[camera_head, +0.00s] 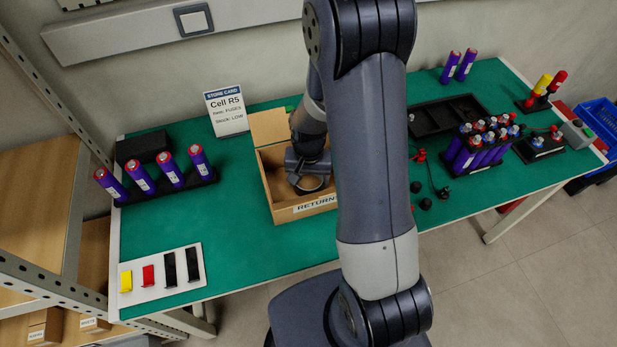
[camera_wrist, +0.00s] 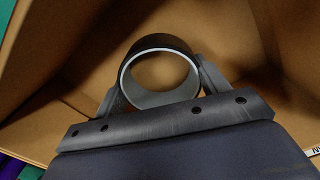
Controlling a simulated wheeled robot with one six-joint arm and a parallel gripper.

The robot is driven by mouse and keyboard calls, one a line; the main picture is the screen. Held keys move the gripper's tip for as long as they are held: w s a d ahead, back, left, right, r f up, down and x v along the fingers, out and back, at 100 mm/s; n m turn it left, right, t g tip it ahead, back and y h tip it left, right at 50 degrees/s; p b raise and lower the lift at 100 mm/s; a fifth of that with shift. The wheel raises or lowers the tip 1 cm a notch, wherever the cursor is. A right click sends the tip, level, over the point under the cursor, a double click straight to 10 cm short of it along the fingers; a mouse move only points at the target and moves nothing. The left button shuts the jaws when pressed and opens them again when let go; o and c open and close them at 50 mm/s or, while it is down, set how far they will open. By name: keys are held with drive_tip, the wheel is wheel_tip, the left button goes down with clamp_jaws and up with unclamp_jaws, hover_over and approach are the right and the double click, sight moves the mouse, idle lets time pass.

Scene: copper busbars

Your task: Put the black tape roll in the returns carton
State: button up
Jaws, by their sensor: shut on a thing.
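The returns carton (camera_head: 283,211) is an open brown box in the middle of the green table, with a flap raised at its back and a label reading "RETURN" on its front. My gripper (camera_wrist: 160,82) reaches down into the carton and is shut on the black tape roll (camera_wrist: 163,43). The roll is a short black ring with a pale inner face, held between the two fingers. Brown cardboard walls surround it in the wrist view. Whether the roll touches the carton floor I cannot tell. In the head view my arm hides the carton's right side.
A rack of purple cells (camera_head: 171,178) stands left of the carton. A white board with coloured clips (camera_head: 160,281) lies at the front left. A black tray (camera_head: 447,115) and a filled cell holder (camera_head: 478,155) are on the right.

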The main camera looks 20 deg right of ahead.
drive_tip(key=shift+f, duration=0.15)
drive_tip(key=o, duration=1.1)
drive_tip(key=shift+c, duration=0.2)
wheel_tip(320, 180, up, 12)
drive_tip(key=shift+r+p, duration=0.2)
drive_tip(key=shift+p, duration=0.1)
